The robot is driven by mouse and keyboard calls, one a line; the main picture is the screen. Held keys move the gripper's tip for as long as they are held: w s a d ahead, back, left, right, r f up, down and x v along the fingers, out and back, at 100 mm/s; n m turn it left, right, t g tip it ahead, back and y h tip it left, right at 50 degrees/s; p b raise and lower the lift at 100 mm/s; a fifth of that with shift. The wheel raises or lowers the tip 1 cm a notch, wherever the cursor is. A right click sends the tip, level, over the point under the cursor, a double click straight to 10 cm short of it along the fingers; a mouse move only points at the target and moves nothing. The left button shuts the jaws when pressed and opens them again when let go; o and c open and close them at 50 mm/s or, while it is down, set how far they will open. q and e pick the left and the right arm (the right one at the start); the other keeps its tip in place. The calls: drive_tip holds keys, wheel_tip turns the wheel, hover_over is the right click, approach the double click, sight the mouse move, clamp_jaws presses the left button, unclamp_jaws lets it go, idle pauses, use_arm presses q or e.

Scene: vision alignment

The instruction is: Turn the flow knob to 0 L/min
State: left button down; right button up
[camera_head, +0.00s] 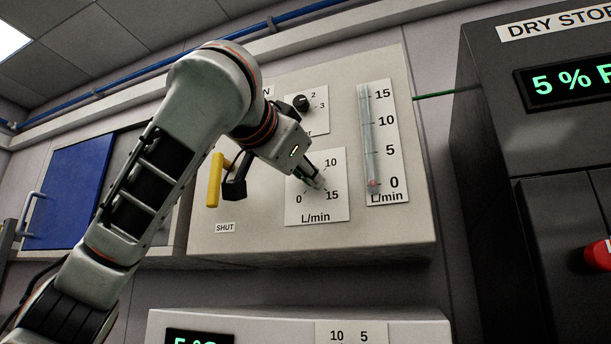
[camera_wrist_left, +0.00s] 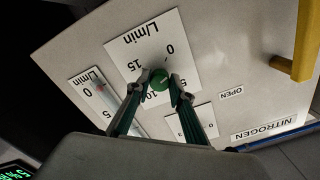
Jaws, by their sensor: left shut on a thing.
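The flow knob (camera_wrist_left: 160,79) is a small green round knob in the middle of a white L/min dial plate (camera_head: 333,211) marked 0, 5, 10 and 15. My left gripper (camera_wrist_left: 161,83) is shut on the knob, one finger on each side. In the head view the left gripper (camera_head: 317,181) covers most of the dial's centre and the 5. I cannot tell where the knob points. Right of the dial, a clear flow tube (camera_head: 367,125) has a scale from 0 to 15. Its small red float (camera_head: 374,183) sits at about 0. My right gripper is not in view.
A yellow valve handle (camera_head: 214,180) sticks out left of the dial, close to my left wrist. A black selector knob (camera_head: 301,103) is above the dial. A dark dry storage cabinet (camera_head: 487,130) stands at right. A grey unit (camera_head: 270,318) is below the panel.

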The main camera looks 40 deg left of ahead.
use_arm(q)
drive_tip(key=n, duration=0.4)
drive_tip(key=shift+f+n+b, duration=0.1)
drive_tip(key=shift+n+b, duration=0.2)
drive_tip(key=shift+b, duration=0.05)
idle(0.4)
drive_tip(key=c, duration=1.8)
unclamp_jaws()
drive_tip(key=shift+v, duration=6)
